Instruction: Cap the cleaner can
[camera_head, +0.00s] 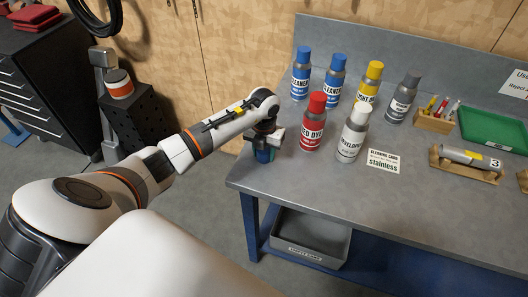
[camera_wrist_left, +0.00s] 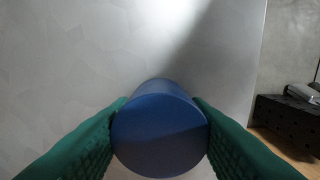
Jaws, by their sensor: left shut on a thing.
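My left gripper (camera_head: 263,155) is at the table's left front edge, fingers pointing down. It is shut on a round blue cap (camera_wrist_left: 160,137), which sits between the green fingers in the left wrist view. Two cans with blue tops, the left cleaner can (camera_head: 300,80) and the right cleaner can (camera_head: 334,82), stand upright at the back left of the table, apart from the gripper. My right gripper is not in view.
A red can (camera_head: 313,128), a white can (camera_head: 352,138), a yellow-topped can (camera_head: 367,85) and a grey can (camera_head: 402,103) stand on the grey table (camera_head: 420,215). A label card (camera_head: 383,160), pen holder (camera_head: 434,121) and green tray (camera_head: 495,130) lie rightward. The front is clear.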

